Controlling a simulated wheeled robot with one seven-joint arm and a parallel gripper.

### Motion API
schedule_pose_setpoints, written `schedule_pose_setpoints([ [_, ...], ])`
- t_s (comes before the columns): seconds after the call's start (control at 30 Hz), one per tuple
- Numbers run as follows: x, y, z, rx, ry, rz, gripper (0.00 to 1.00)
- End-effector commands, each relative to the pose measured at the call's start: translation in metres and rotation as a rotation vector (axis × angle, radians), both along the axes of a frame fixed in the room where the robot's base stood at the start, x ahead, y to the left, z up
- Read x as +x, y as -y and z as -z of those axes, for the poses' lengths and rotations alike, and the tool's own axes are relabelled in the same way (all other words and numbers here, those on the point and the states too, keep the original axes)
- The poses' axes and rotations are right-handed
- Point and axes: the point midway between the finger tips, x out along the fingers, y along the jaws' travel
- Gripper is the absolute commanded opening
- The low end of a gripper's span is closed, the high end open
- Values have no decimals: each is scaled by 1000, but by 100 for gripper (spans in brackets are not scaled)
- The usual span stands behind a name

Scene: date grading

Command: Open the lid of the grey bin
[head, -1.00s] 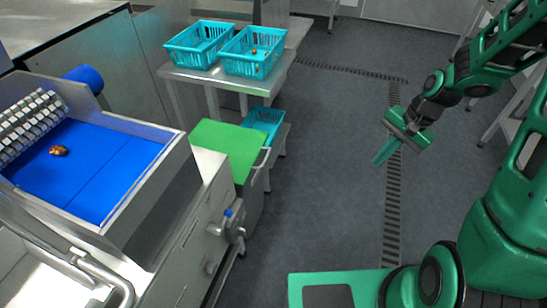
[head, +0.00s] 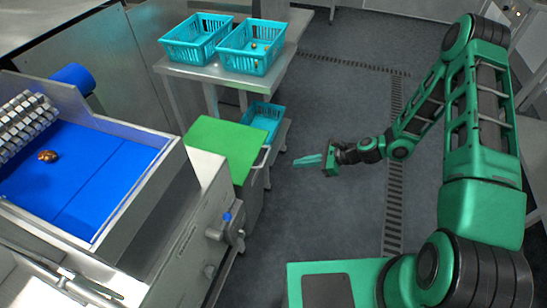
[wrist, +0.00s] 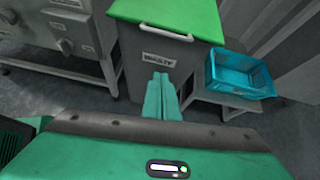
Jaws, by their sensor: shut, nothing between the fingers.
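The grey bin (wrist: 142,62) stands beside the sorting machine, with a green lid (head: 226,146) that lies flat and closed on top. A label is on its front in the wrist view, and a light bar handle (wrist: 166,29) runs along the lid's front edge. My gripper (head: 309,161) is to the right of the bin in the head view, apart from it, its fingers pointing toward the bin. In the wrist view the fingers (wrist: 161,92) are together and empty, below the label in the picture.
A blue-green crate (wrist: 238,75) sits on a low shelf beside the bin. Two more crates (head: 196,42) stand on a metal table behind. The machine's blue belt (head: 70,180) carries a brown date (head: 48,156). The floor right of the bin is clear.

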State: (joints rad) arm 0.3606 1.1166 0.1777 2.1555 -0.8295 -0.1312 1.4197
Motion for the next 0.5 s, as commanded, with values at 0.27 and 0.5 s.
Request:
schedule_pose_setpoints([
  [0.27,5,-18,13,71,-48,69,0],
  [0.5,12,-49,29,70,-47,59,0],
])
